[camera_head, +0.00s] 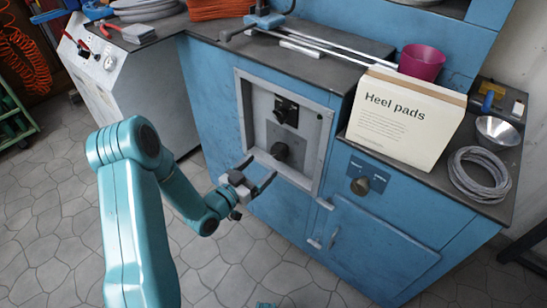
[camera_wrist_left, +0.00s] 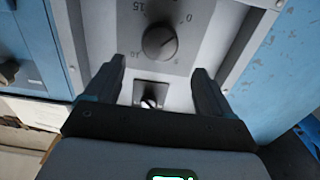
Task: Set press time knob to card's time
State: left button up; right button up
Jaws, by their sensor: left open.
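The knob (camera_head: 279,151) is dark and round, low on the grey recessed panel (camera_head: 262,108) of the blue cabinet. In the left wrist view the knob (camera_wrist_left: 160,42) has a dial around it with figures such as 0, 5, 10 and 15; I cannot tell its setting. A black switch (camera_head: 286,110) sits above it. My left gripper (camera_head: 262,168) is open and empty in front of the panel, its fingers apart from the knob. A cream card or box reading "Heel pads" (camera_head: 408,115) stands on the cabinet; its small print is unreadable.
A second knob (camera_head: 360,186) sits on a blue plate to the right. A magenta cup (camera_head: 421,62), a metal bowl (camera_head: 498,131) and a grey cable coil (camera_head: 479,175) are on the cabinet top. The stone floor (camera_head: 52,215) in front is mostly clear.

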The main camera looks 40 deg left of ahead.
aim_at(276, 153)
pick_arm(q)
jog(key=w, duration=0.4)
jog(key=w+b, duration=0.1)
jog(key=w, duration=0.2)
jog(key=shift+d, duration=0.35)
jog(key=c, duration=1)
